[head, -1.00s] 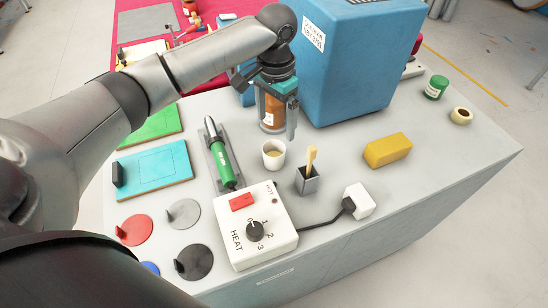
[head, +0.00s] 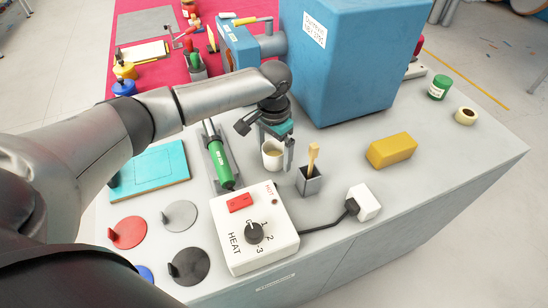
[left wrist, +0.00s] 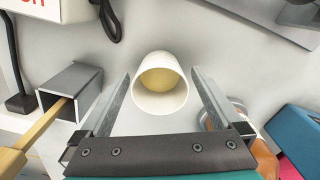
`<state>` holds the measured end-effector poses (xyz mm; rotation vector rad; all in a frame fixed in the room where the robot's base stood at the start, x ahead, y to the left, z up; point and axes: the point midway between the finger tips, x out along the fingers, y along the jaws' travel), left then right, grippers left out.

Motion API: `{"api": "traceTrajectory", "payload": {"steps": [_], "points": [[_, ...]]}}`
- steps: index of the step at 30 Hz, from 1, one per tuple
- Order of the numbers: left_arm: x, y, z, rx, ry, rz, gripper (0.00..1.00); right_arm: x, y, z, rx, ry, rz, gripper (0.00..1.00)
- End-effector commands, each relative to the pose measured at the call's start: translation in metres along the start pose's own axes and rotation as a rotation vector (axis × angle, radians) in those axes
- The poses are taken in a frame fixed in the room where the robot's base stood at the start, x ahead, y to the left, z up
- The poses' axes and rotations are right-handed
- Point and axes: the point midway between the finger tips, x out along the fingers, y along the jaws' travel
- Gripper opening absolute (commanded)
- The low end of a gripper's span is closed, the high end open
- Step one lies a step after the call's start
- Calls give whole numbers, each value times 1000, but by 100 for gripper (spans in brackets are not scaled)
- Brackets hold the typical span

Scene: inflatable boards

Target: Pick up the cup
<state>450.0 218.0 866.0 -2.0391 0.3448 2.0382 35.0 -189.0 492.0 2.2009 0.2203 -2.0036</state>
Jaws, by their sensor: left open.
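A small white cup (head: 272,156) with something pale yellow inside stands upright on the grey table. My left gripper (head: 276,150) is directly over and around it in the head view, and hides part of its rim. In the left wrist view the cup (left wrist: 161,84) sits between the two open fingers of my left gripper (left wrist: 161,82), with a gap on each side. The fingers do not touch it. My right gripper is not in view.
A grey brush holder (head: 310,182) stands right of the cup, and a green-handled tool (head: 220,163) lies left. The white heat box (head: 252,236) is in front, the big blue box (head: 345,60) behind. An orange-brown jar (left wrist: 262,150) is close beside one finger.

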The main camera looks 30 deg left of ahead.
Motion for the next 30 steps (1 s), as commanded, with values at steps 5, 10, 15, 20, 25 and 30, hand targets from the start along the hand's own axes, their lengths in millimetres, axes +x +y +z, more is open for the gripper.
{"api": "traceTrajectory", "payload": {"steps": [5,10,15,20,25,30], "points": [[0,0,0,0,0,0,94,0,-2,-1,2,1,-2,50],[-1,0,0,0,0,0,75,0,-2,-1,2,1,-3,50],[-1,0,0,0,0,0,56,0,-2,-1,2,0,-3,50],[-1,0,0,0,0,0,38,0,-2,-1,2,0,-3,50],[-1,0,0,0,0,0,19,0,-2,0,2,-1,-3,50],[-1,0,0,0,0,0,13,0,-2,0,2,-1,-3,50]]}}
